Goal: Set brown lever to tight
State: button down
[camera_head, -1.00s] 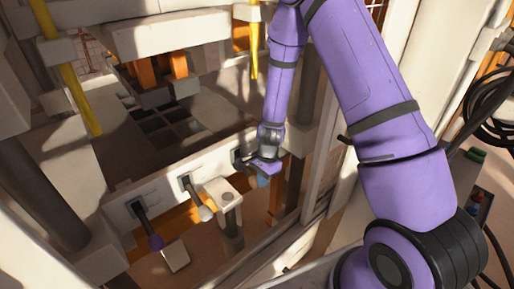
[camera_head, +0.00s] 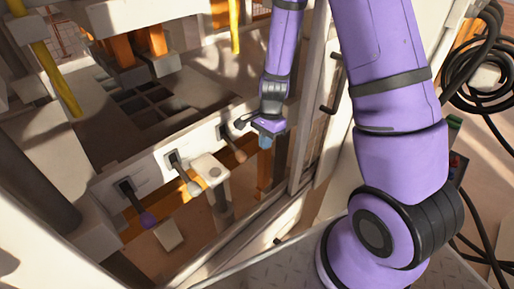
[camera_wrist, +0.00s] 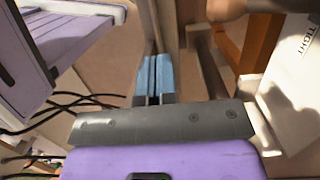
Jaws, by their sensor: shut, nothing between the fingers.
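The brown lever (camera_head: 239,153) is the rightmost of three levers on the pale panel (camera_head: 150,172); its dark shaft slants down and right from its slot to a brown knob. My gripper (camera_head: 265,141) is just right of this knob, apart from it as far as I can tell, with blue fingertips pointing down. In the wrist view the fingers (camera_wrist: 154,78) are together and hold nothing. A brown rounded end (camera_wrist: 228,8), probably the lever's knob, shows at the top edge. A white plate marked "TIGHT" (camera_wrist: 302,75) is at the right.
A cream-tipped lever (camera_head: 186,178) and a purple-tipped lever (camera_head: 142,210) sit further left. A white-topped post (camera_head: 209,168) stands in front of the panel. The press frame's upright (camera_head: 312,100) is close right of my gripper. Black cables (camera_head: 485,75) hang at the far right.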

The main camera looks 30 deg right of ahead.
jog(key=shift+s+d+r, duration=0.35)
jog(key=shift+s+r, duration=0.15)
jog(key=shift+r, duration=0.3)
jog(key=shift+s+d+r, duration=0.3)
jog(key=shift+s+r, duration=0.15)
jog(key=shift+r, duration=0.35)
notch_tip(320, 180, up, 11)
jog(key=s+a+n+t, duration=0.1)
jog(key=n+t, duration=0.1)
jog(key=n, duration=0.2)
jog(key=s+r+n+t+h, duration=0.1)
jog(key=s+r+n+t, duration=0.3)
jog(key=s+r+n, duration=0.6)
jog(key=s+r, duration=0.8)
jog(key=r, duration=0.3)
jog(key=shift+d+h, duration=0.3)
jog(key=shift+h, duration=0.1)
jog(key=shift+w+r, duration=0.1)
